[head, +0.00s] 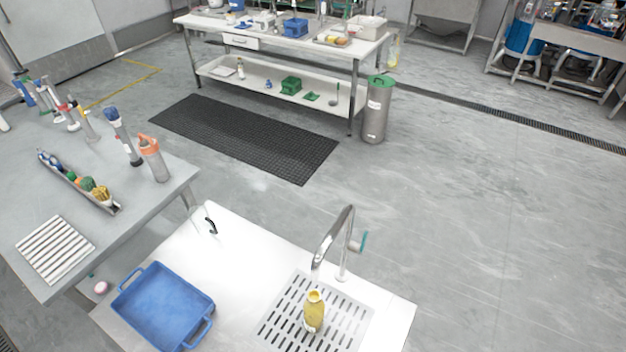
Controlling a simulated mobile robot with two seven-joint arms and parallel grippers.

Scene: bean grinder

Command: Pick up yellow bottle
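The yellow bottle (314,312) stands upright on the slotted drain grate (285,318) of the sink, at the bottom middle of the head view. It has a narrower neck and a pale patch near its foot. The curved metal tap (333,238) rises just behind it, with its spout above and close to the bottle. Neither of my grippers shows in the head view.
A blue tray (165,305) lies left of the sink on the white counter (235,260). A grey table (40,200) with tools, a caddy and a ribbed white board stands further left. A black mat (245,138) and open floor lie beyond.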

